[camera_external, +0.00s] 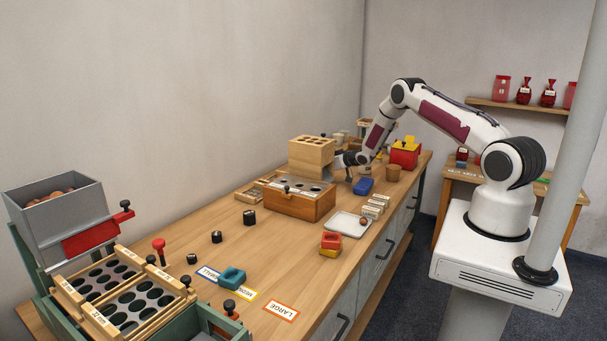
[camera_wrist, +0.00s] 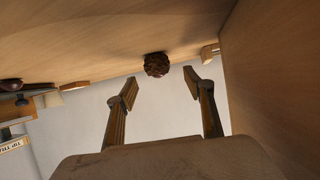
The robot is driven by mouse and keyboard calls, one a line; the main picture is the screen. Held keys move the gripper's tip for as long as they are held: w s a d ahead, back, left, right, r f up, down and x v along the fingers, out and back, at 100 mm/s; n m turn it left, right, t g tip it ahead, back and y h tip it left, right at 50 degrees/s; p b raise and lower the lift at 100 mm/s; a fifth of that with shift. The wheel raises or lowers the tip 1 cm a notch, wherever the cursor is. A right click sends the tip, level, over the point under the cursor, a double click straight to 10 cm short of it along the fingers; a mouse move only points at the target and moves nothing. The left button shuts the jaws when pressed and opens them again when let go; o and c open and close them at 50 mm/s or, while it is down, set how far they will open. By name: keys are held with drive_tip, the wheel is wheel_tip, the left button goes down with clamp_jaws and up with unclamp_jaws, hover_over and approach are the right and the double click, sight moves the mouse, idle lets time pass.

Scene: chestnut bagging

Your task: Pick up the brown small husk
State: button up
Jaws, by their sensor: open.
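A small, dark brown, rough round thing, which looks like the brown small husk (camera_wrist: 157,64), lies against the wooden surface in the wrist view. My gripper (camera_wrist: 160,88) is open and empty. The husk is just beyond its two fingertips, roughly centred between them, and appears apart from both. In the external view my gripper is low at the far part of the bench, beside the wooden block with holes (camera_external: 312,151), its fingers mostly hidden. I cannot make out the husk there.
A large wooden panel (camera_wrist: 275,75) stands close on the right in the wrist view. A white tray (camera_external: 340,222) lies nearer.

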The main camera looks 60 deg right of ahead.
drive_tip(key=shift+d+x, duration=0.2)
drive_tip(key=shift+x, duration=2.35)
drive_tip(key=shift+f, duration=0.15)
drive_tip(key=c, duration=1.1)
